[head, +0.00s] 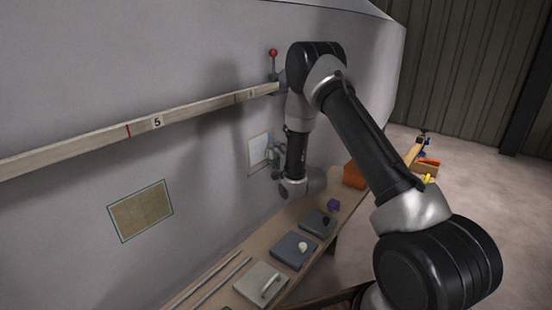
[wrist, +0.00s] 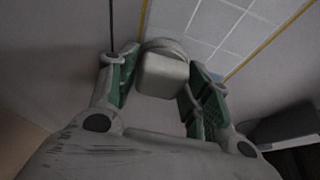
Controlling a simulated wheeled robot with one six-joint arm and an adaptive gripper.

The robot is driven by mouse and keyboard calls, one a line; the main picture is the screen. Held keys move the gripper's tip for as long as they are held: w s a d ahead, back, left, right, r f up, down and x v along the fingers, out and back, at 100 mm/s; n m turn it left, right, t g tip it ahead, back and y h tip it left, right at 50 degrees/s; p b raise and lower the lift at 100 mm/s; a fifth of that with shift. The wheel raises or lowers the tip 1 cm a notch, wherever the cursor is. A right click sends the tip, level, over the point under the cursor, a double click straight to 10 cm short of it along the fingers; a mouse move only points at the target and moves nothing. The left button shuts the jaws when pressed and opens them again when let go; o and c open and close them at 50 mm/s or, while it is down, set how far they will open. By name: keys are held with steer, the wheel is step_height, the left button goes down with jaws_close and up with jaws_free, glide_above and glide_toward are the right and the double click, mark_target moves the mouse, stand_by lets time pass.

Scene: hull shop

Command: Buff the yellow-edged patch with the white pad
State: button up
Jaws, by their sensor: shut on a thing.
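The yellow-edged patch (wrist: 222,35) fills the upper middle of the wrist view, a pale panel with a light grid between two yellow lines. In the head view a pale patch (head: 259,146) shows on the hull, partly hidden by my gripper (head: 277,156). In the wrist view my gripper (wrist: 163,68) has green-lined fingers on both sides of a pale block with a rounded far end, which I take for the white pad (wrist: 163,76). The pad lies in front of the patch's left part, near its left yellow edge. I cannot tell whether they touch.
A tan patch with a green edge (head: 140,211) is on the hull at left. A wooden batten (head: 110,137) runs across the hull to a red-knobbed clamp (head: 273,62). A bench (head: 225,278) below holds several grey blocks, a purple item (head: 333,205) and an orange box (head: 354,175).

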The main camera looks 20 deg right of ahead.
steer(key=shift+r, duration=4.8)
step_height(320, 180, down, 13)
steer(key=shift+f, duration=0.15)
steer(key=o, duration=0.4)
steer(key=c, duration=0.4)
steer(key=shift+s, duration=0.1)
steer(key=shift+s+d, duration=0.35)
steer(key=shift+s, duration=0.1)
steer(key=shift+s+d, duration=0.1)
steer(key=shift+s+d, duration=0.7)
steer(key=shift+s, duration=0.3)
steer(key=shift+s+d, duration=0.7)
steer(key=shift+s, duration=0.25)
